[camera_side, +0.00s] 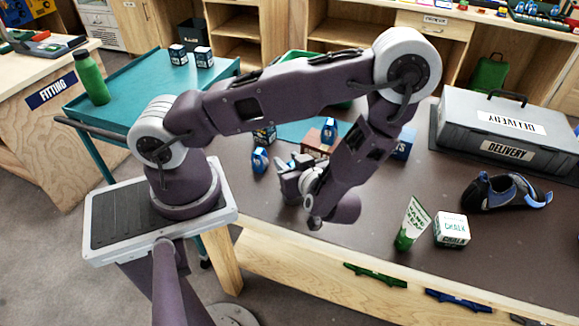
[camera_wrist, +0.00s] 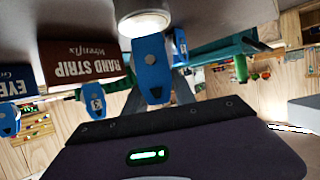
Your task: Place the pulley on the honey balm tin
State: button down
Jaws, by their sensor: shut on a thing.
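My gripper (camera_side: 278,170) is low over the table in the side view, its jaws shut on a blue pulley. The pulley (camera_wrist: 152,68) shows large in the wrist view, straight ahead of the dark gripper body. A small blue-and-white thing (camera_side: 260,160), apparently this pulley, is at the jaw tips in the side view. A round silvery tin (camera_wrist: 145,22), apparently the honey balm tin, adjoins the pulley's end in the upside-down wrist view. I cannot tell whether the pulley's weight rests on it. The tin's label is not readable, and the jaws' grip is partly hidden.
A brown box (camera_side: 315,147) bears another blue pulley (camera_side: 329,130), close behind my gripper.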

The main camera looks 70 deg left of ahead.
jog(key=shift+f, duration=0.55)
jog(key=shift+f, duration=0.1)
jog(key=c, duration=1)
grip_release()
jog(key=shift+c, duration=0.2)
